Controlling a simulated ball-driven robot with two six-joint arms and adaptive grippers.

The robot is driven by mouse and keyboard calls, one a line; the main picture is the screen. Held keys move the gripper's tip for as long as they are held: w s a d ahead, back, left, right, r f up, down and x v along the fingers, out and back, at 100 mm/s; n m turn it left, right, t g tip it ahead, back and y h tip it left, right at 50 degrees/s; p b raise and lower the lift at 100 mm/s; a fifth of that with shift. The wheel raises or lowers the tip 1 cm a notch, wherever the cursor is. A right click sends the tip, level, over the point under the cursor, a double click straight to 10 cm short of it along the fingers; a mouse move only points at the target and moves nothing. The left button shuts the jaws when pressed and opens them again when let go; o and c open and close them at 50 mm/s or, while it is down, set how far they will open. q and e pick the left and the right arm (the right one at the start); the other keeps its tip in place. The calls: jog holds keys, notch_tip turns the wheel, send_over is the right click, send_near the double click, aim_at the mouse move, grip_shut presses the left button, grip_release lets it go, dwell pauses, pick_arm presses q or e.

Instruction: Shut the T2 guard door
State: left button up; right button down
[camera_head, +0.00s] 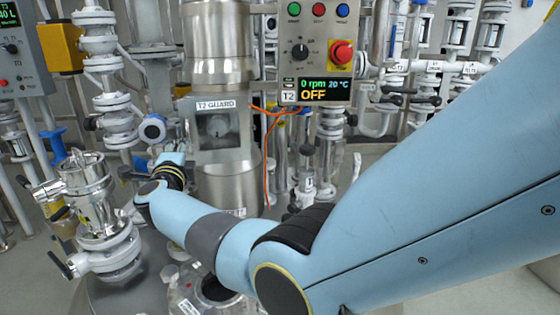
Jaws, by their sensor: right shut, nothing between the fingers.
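The T2 guard (216,142) is a grey panel with a small see-through window on the front of the steel T2 vessel (218,68). A "T2 GUARD" label (216,105) sits along its top edge. I cannot tell from this view whether the panel is fully shut or slightly ajar. My right arm reaches in from the right across the front of the vessel. My right gripper (127,173) is at the left of the guard, below its label, partly hidden by the wrist. It is shut and looks empty. I cannot tell whether it touches the guard. My left gripper is out of view.
The T2 control box (322,50) hangs right of the vessel, reading 0 rpm and OFF, with a red stop button. Orange cables (268,125) hang below it. A steel valve fitting (88,195) stands at the left, close to my gripper. Pipes and valves fill the background.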

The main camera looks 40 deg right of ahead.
jog(key=shift+w+d+b, duration=0.2)
jog(key=shift+w+b, duration=0.2)
jog(key=shift+w, duration=0.4)
jog(key=shift+w+d+b, duration=0.2)
jog(key=shift+w+b, duration=0.2)
jog(key=shift+w, duration=0.35)
